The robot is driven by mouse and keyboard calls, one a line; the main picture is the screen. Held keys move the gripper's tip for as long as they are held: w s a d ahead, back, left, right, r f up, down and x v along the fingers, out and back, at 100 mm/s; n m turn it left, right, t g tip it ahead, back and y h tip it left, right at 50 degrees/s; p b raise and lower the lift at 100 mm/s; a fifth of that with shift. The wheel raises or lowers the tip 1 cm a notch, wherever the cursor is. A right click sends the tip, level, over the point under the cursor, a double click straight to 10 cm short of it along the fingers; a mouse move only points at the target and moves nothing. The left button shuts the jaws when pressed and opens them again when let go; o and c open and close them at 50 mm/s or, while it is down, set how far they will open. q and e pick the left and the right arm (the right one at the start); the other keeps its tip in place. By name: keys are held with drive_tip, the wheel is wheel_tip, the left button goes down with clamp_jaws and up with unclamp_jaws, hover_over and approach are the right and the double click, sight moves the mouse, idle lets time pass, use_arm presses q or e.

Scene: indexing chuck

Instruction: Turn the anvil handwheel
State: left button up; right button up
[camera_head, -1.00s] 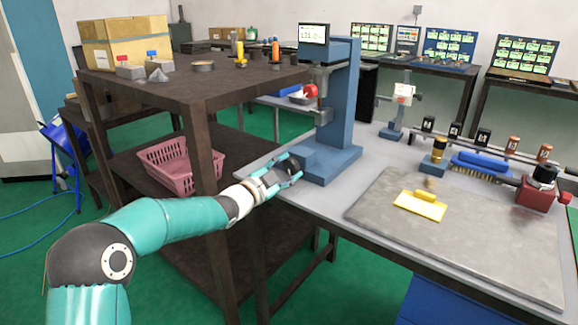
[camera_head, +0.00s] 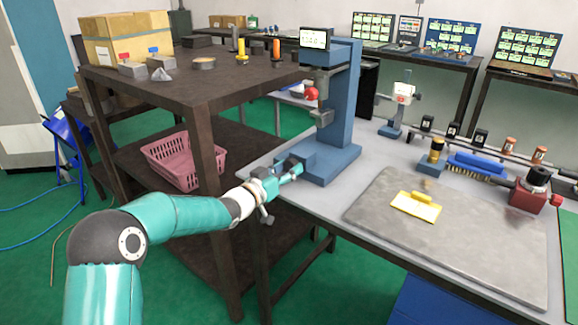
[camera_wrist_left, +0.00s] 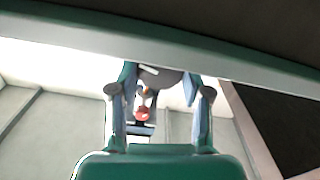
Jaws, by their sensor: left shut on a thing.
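The blue bench tester (camera_head: 345,95) stands at the left end of the grey workbench, with a display on top and a red ball knob (camera_head: 311,93). My left gripper (camera_head: 289,170) is low at the left front of its base. In the left wrist view, a dark grey rounded thing, which looks like the anvil handwheel (camera_wrist_left: 160,77), sits between the fingertips of my left gripper (camera_wrist_left: 158,88). The fingers are spread around it and hold it. In the head view the gripper hides most of the handwheel. My right gripper is out of view.
A dark shelf table (camera_head: 205,92) stands left of the bench, close beside my left arm, with a pink basket (camera_head: 170,165) on its lower shelf.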

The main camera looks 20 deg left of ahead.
use_arm(q)
drive_tip(key=n+p, duration=0.1)
drive_tip(key=n, duration=0.1)
drive_tip(key=f+n+p, duration=0.1)
drive_tip(key=n, duration=0.2)
drive_tip(key=shift+n, duration=0.3)
drive_tip(key=n+p, duration=0.2)
drive_tip(key=n, duration=0.3)
drive_tip(key=n+p, duration=0.2)
drive_tip(key=n, duration=0.3)
drive_tip(key=shift+n, duration=0.4)
drive_tip(key=n+p, duration=0.1)
drive_tip(key=n, duration=0.4)
drive_tip(key=shift+f, duration=0.15)
drive_tip(key=shift+d, duration=0.1)
drive_tip(key=o, duration=1.2)
drive_tip(key=shift+s+n, duration=0.1)
drive_tip(key=shift+n, duration=0.2)
